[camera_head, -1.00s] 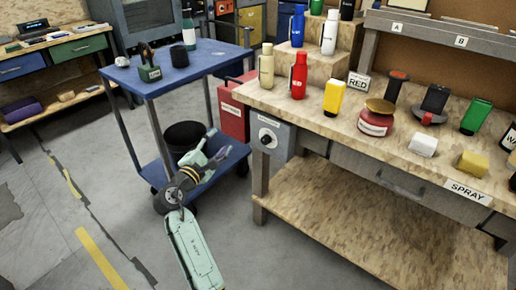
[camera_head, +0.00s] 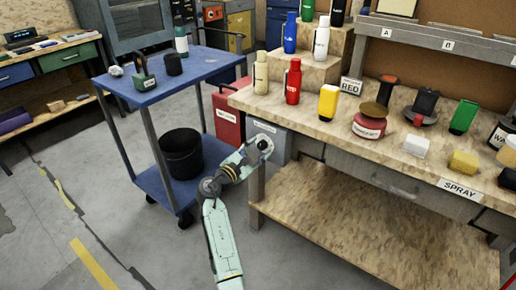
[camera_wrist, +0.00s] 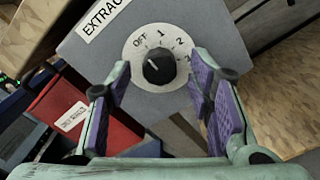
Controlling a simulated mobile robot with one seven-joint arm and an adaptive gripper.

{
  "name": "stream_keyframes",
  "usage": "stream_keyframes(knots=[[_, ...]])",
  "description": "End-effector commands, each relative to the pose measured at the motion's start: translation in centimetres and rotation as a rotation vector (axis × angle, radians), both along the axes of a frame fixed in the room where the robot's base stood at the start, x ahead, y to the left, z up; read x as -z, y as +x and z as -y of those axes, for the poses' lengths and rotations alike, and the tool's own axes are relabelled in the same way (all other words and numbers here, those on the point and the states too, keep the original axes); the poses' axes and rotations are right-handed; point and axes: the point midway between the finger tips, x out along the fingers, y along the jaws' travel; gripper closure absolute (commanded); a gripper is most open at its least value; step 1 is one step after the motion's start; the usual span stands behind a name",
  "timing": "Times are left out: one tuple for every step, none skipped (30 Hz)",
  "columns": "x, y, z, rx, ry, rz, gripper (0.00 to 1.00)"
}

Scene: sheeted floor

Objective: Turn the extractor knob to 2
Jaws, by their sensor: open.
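The extractor knob (camera_wrist: 158,67) is black and round, on a white dial (camera_wrist: 136,50) marked OFF, 1, 2 and 3. Its small pale pointer mark seems to face OFF. The dial is on the front of a grey box (camera_wrist: 100,62) with a partly cut-off "EXTRAC" label. My gripper (camera_head: 263,148) is in front of the box in the head view and hides the knob there. In the wrist view, its purple-padded fingers are open on either side of the knob, with nothing between the pads. Contact with the knob cannot be made out.
The box (camera_head: 268,134) hangs at the left end of the wooden workbench (camera_head: 310,118), which carries bottles and jars. A red cabinet (camera_head: 228,118) stands close behind. A blue cart (camera_head: 172,88) with a black bucket (camera_head: 181,152) is left of my arm.

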Motion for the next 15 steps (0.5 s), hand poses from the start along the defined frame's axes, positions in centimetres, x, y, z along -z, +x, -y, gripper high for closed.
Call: stream_keyframes(knots=[[-0.07,0.31,0.24,0.0,0.0,0.0,0.52],[-0.05,0.44,0.32,0.0,0.0,0.0,0.52],[-0.03,0.56,0.4,0.0,0.0,0.0,0.52],[-0.02,0.61,0.43,0.0,0.0,0.0,0.52],[-0.02,0.65,0.45,0.0,0.0,0.0,0.52],[-0.01,0.67,0.47,0.0,0.001,0.001,0.52],[0.0,0.68,0.46,-0.001,0.001,0.0,0.52],[0.0,0.67,0.46,-0.001,0.001,0.0,0.52],[0.0,0.66,0.45,-0.001,0.001,0.0,0.52],[0.0,0.66,0.45,-0.001,0.001,0.0,0.52],[0.0,0.66,0.44,-0.001,0.001,0.0,0.52],[0.0,0.66,0.44,-0.001,0.001,0.0,0.54],[0.0,0.65,0.44,-0.001,0.001,0.0,0.56],[0.0,0.65,0.44,-0.001,0.001,0.0,0.58],[0.0,0.65,0.44,-0.001,0.001,0.0,0.6]])
